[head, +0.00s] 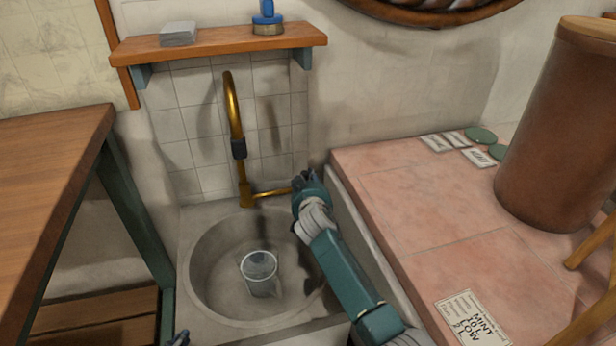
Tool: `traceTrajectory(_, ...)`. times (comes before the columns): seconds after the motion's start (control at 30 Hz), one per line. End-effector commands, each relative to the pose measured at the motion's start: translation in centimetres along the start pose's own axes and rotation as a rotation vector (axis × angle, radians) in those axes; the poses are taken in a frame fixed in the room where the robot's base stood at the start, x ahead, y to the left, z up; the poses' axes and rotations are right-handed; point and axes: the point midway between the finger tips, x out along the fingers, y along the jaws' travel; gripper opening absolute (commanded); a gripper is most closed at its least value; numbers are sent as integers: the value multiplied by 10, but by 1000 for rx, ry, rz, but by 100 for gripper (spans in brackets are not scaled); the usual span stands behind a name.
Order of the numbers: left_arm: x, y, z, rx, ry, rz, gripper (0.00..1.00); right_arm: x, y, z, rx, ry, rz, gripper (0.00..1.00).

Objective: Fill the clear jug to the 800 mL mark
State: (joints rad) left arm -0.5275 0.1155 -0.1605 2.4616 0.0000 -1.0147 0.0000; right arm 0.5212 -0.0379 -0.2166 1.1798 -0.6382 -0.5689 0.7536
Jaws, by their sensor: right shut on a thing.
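The clear jug (260,274) stands upright in the round sink basin (205,275), left of my right forearm. Its marks and water level are too small to read. I cannot make out a clear stream from the spout. Only a bit of my left gripper (180,338) shows at the bottom edge, so its jaws cannot be judged.
A wooden table (50,170) stands at left. A pink tiled counter (420,210) at right holds a large brown cylinder (555,130), labels and a note card (472,318). A wooden shelf (220,42) hangs above the tap. The basin is clear around the jug.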

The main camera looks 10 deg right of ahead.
Motion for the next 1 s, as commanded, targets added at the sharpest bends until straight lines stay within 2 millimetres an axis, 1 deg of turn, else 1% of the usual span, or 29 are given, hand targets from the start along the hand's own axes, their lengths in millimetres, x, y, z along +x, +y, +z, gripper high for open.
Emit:
traceTrajectory(0.03, -5, -2, 12, -1, -57, -4, 0, 0, 1, -6, 6, -2, 1, 0)
traceTrajectory(0.1, -10, -4, 32, -2, -139, -8, 0, 0, 1, -7, 3, -11, 2, 0)
traceTrajectory(0.2, -19, -6, 57, -4, -240, -13, 0, 0, 0, -7, 2, -22, 1, 0)
traceTrajectory(0.3, -26, -8, 74, -6, -311, -17, 0, 1, 0, -6, 1, -30, 1, 0)
traceTrajectory(0.4, -31, -9, 84, -7, -349, -19, 0, 1, 0, -6, -1, -35, 1, 0)
traceTrajectory(0.47, -32, -10, 86, -8, -359, -20, 0, 1, 0, -6, -1, -35, 1, 0)
traceTrajectory(0.73, -32, -10, 87, -8, -360, -20, 0, 1, 0, -6, -2, -34, 1, 0)
traceTrajectory(0.77, -32, -9, 87, -8, -360, -19, 0, 1, 0, -6, -2, -34, 1, 32)
traceTrajectory(0.8, -32, -9, 87, -8, -360, -19, 0, 1, 0, -6, -2, -34, 1, 40)
traceTrajectory(0.83, -32, -9, 87, -8, -360, -19, 0, 1, 0, -6, -2, -35, 1, 46)
traceTrajectory(0.87, -32, -9, 87, -8, -359, -19, 0, 1, 0, -5, -3, -35, 1, 49)
traceTrajectory(1.0, -31, -9, 87, -8, -359, -19, 0, 1, 0, -3, -5, -38, 1, 49)
